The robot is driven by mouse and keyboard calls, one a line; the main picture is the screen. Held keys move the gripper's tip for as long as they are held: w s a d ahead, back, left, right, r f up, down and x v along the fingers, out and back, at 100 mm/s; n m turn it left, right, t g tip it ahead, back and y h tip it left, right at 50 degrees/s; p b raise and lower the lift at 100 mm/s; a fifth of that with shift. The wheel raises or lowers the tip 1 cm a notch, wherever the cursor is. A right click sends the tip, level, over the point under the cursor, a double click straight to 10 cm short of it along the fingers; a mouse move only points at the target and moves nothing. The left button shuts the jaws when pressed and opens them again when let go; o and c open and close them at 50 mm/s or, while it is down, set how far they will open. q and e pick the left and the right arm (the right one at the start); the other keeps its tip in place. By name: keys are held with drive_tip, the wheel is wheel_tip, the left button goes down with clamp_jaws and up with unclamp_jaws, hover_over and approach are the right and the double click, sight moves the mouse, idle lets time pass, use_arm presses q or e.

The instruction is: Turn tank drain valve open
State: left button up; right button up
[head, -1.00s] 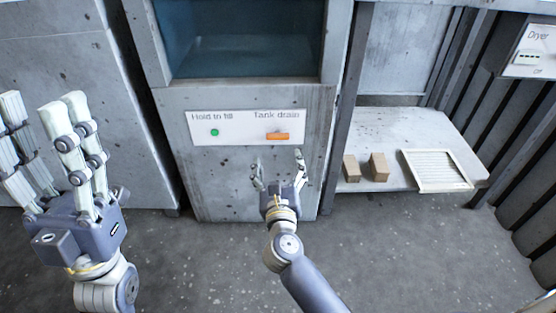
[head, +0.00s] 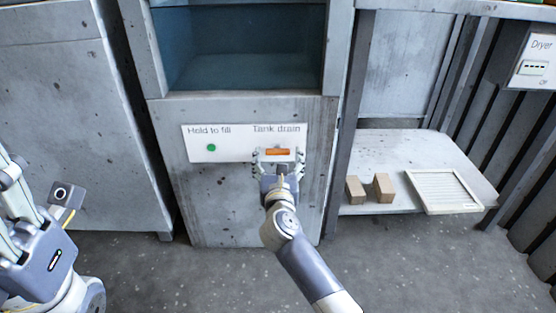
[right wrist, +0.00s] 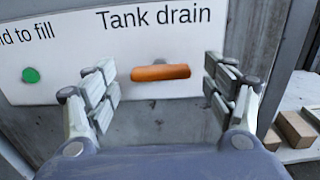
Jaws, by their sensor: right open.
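The tank drain valve is an orange handle (head: 278,152) lying level under the words "Tank drain" on a white panel (head: 232,143). In the right wrist view the handle (right wrist: 160,73) shows between the finger tips, with a gap on both sides. My right gripper (head: 272,158) is open in front of the handle, its fingers to the left and right of it. It also shows in the right wrist view (right wrist: 160,90). My left gripper (head: 30,210) is at the lower left, partly cut off by the picture edge; its finger tips are not clearly seen.
A green button (head: 211,148) sits left of the handle under "Hold to fill". The tank window (head: 240,60) is above the panel. To the right, a low shelf (head: 400,150) holds two brown blocks (head: 382,187) and a white slatted tray (head: 445,190). A dryer switch box (head: 535,65) is at upper right.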

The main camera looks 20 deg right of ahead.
drive_tip(key=shift+w+d, duration=0.2)
drive_tip(key=shift+w, duration=0.45)
drive_tip(key=shift+c, duration=0.6)
drive_tip(key=c, duration=1)
drive_tip(key=shift+o, duration=0.4)
